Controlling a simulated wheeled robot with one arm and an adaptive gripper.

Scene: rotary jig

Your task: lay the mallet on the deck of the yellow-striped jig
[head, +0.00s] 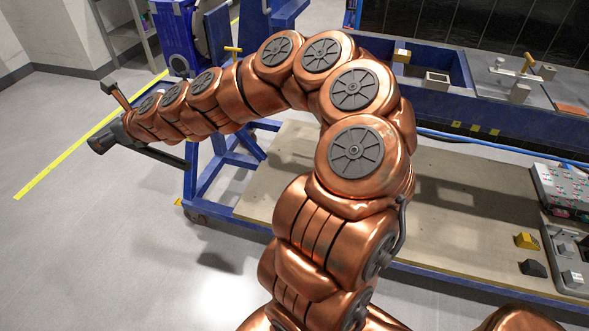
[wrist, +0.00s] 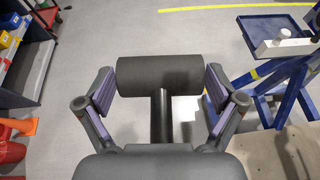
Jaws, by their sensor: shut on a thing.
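The mallet has a dark cylindrical head (wrist: 160,75), seen crosswise in the wrist view. Its dark handle (wrist: 161,122) runs from the head back toward my palm. My gripper (wrist: 159,72) is shut on the mallet, with one purple-padded finger at each end of the head, and holds it above the grey floor. In the head view my gripper (head: 124,128) is at the far left, away from the benches. A blue structure (head: 440,112) with small yellow marks stands at the upper right. I cannot tell for sure if it is the yellow-striped jig.
A blue stand (head: 185,35) is behind my arm; a blue frame with a white block (wrist: 290,47) is at right in the wrist view. A beige board (head: 440,220) lies below the blue structure. Shelves with bins and orange cones (wrist: 20,126) are at left.

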